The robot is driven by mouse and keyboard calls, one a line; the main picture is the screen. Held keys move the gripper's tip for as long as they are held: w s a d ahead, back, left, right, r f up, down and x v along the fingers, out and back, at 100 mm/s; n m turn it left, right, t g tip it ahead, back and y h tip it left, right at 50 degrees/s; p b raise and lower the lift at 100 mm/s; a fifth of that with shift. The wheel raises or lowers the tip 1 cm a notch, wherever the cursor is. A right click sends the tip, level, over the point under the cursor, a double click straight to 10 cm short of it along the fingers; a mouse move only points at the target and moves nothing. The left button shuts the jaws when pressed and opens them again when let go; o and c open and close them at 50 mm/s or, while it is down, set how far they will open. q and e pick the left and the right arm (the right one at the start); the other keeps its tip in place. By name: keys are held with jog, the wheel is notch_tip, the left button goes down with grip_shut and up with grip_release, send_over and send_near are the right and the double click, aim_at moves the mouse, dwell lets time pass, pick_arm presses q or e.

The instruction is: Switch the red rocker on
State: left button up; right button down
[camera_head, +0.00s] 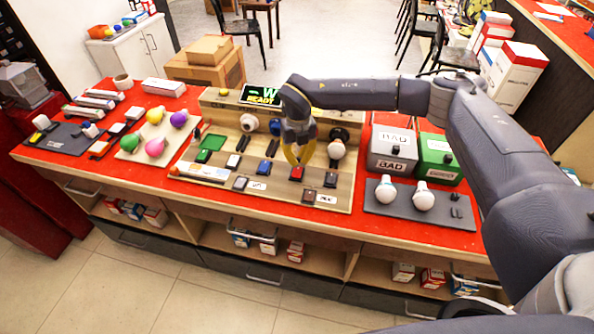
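The red rocker (296,173) is a small red-topped switch on the tan wooden board (338,190), in the middle of the red-topped counter. My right gripper (297,165), with yellow fingers, points down just above and behind it. Its fingertips look drawn together with nothing between them. I cannot tell whether they touch the rocker. A blue rocker (264,167) is to its left, a dark one (330,179) to its right. More rockers stand in front, including a dark one (308,196) and a pale one (240,183). My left gripper is not in view.
A display with green text (262,95) stands behind the board. Coloured bulbs (155,147) lie left. My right arm crosses above the right side.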

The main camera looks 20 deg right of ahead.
aim_at(298, 168)
jog(key=shift+f, duration=1.95)
dwell(1.5)
jog(key=shift+r, duration=3.55)
